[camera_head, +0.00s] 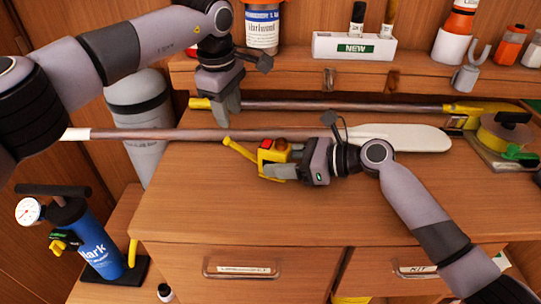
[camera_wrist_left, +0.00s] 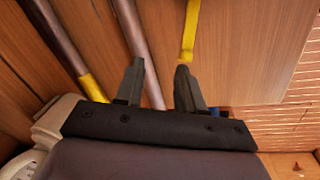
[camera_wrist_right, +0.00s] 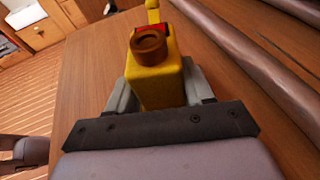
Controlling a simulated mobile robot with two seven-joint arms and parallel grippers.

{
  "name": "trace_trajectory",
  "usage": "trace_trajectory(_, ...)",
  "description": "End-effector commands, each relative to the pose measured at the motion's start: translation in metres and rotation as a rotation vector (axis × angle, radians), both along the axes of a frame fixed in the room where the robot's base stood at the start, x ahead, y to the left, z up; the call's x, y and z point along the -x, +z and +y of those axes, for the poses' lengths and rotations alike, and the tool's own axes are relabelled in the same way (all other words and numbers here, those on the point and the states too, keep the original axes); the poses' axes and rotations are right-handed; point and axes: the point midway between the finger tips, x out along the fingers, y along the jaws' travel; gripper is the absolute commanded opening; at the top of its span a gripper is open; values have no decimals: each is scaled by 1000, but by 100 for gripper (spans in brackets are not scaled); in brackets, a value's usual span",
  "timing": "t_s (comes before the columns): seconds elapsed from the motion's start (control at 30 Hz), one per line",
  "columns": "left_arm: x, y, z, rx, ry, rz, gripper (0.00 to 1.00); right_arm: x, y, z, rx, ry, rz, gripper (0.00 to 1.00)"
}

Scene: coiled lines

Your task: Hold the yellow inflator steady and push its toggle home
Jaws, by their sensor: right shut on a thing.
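The yellow inflator (camera_head: 273,156) has a red part on top and a long yellow toggle (camera_head: 240,150) sticking out to the upper left. My right gripper (camera_head: 284,172) is shut around the inflator's body above the worktop. In the right wrist view the yellow body (camera_wrist_right: 158,82) sits between the fingers, with a brown round cap facing the camera. My left gripper (camera_head: 229,112) points down above the poles, up and left of the inflator. Its fingers are apart and empty in the left wrist view (camera_wrist_left: 158,72), where the toggle (camera_wrist_left: 189,35) shows beyond the right finger.
A paddle (camera_head: 400,137) and a yellow-ended pole (camera_head: 330,106) lie along the back of the worktop (camera_head: 220,215). A shelf behind holds a white box (camera_head: 354,47) and bottles. A blue pump (camera_head: 98,245) stands lower left. The worktop's front is clear.

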Motion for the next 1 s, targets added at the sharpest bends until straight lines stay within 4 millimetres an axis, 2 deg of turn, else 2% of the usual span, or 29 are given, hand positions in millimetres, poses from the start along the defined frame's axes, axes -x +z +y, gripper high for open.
trace_trajectory(0.2, 20, 21, 4, -29, 105, 132, 38, 0, -1, 0, 2, 1, 2, 27)
trace_trajectory(0.37, 25, 19, 5, -33, 124, 159, 38, 0, -1, 0, 2, 1, 2, 27)
trace_trajectory(0.47, 25, 10, 5, -34, 124, 161, 38, 0, -1, 0, 2, 1, 2, 27)
trace_trajectory(0.8, 25, -39, 5, -33, 122, 160, 38, 0, -1, 0, 2, 1, 2, 27)
trace_trajectory(1.0, 25, -59, 5, -32, 122, 159, 38, 0, -1, 0, 2, 1, 2, 27)
